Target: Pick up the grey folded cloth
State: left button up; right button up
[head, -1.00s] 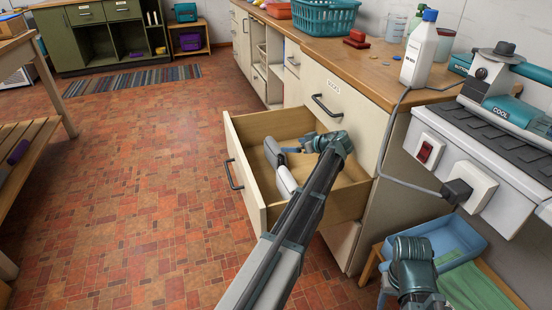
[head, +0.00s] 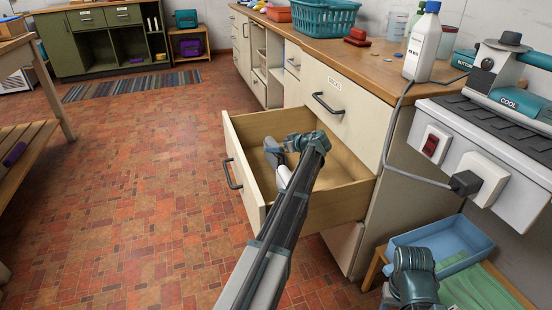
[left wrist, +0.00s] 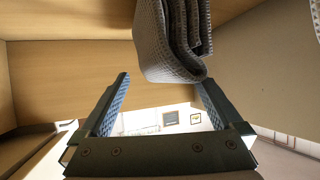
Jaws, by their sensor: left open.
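The grey folded cloth (left wrist: 172,42) shows in the left wrist view as a thick, textured, folded bundle. Its lower end lies just beyond and between the fingertips, nearer the right one. My left gripper (left wrist: 165,88) is open, with its two blue-padded fingers on either side of a gap and nothing clasped. In the head view my left gripper (head: 273,153) is inside the open drawer (head: 335,203), low near its left side. I cannot make out the cloth clearly there, as my arm and gripper cover part of the drawer. My right gripper is not visible.
The drawer's wooden walls stand close around the gripper. The counter (head: 375,70) overhangs behind, holding a white bottle (head: 422,45) and a teal basket (head: 323,18). A blue tub (head: 445,245) sits at lower right.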

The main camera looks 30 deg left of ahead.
pick_arm(q)
jog(key=shift+a, duration=0.15)
grip_shut()
dwell(0.4)
notch_tip(320, 180, up, 18)
jog(key=p, duration=1.8)
